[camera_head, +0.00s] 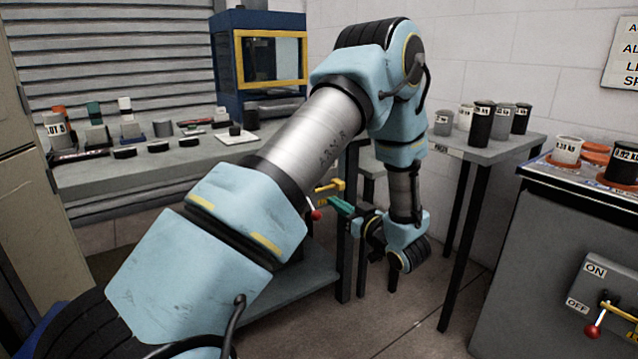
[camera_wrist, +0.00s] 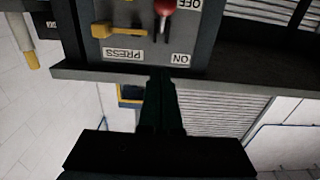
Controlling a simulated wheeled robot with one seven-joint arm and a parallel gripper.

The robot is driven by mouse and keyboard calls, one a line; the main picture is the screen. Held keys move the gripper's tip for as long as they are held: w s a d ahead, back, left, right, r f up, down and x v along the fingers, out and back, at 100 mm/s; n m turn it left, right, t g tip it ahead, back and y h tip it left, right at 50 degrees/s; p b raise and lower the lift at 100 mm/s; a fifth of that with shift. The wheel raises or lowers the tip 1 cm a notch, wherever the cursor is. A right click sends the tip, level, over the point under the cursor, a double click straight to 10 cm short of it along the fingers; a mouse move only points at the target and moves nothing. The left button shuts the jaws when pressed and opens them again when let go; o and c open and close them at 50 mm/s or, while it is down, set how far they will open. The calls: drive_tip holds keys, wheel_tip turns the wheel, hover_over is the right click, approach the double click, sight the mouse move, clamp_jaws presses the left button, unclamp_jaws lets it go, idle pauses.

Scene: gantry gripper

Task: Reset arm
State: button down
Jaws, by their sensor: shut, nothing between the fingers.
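My arm reaches across the middle of the head view and bends down at its elbow. My gripper (camera_head: 338,203) has green fingers that point left, low beside the left bench. In the wrist view my gripper (camera_wrist: 161,78) is shut and empty. Its fingertips overlap the lower edge of an upside-down panel marked PRESS, ON and OFF (camera_wrist: 140,53). The panel carries a yellow handle (camera_wrist: 118,31) and a red-knobbed lever (camera_wrist: 164,7). The red knob (camera_head: 315,214) and yellow handle (camera_head: 328,187) also show near my fingers in the head view. I cannot tell whether they touch.
A blue cabinet with a yellow-framed window (camera_head: 270,60) stands on the left bench (camera_head: 90,178) with several small items. Several canisters stand on the right table (camera_head: 480,150). A grey cabinet (camera_head: 560,240) with an ON/OFF lever (camera_head: 593,330) stands at right. Floor between is clear.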

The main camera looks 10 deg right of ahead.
idle(0.5)
drive_tip(key=w+a+r+m+g+h, duration=0.2)
drive_tip(key=w+a+m+g+h, duration=0.15)
drive_tip(key=a+g+h, duration=0.35)
drive_tip(key=s+a+m+g+h, duration=0.1)
drive_tip(key=s+a+g, duration=0.3)
drive_tip(key=s+a, duration=0.5)
drive_tip(key=s+a+m+g, duration=0.25)
drive_tip(key=s+a, duration=0.35)
drive_tip(key=s, duration=0.6)
wheel_tip(320, 180, up, 24)
drive_tip(key=a+g+p, duration=0.1)
drive_tip(key=p, duration=2.2)
drive_tip(key=shift+s+n, duration=0.3)
drive_tip(key=shift+n, duration=0.1)
drive_tip(key=shift+f, duration=0.1)
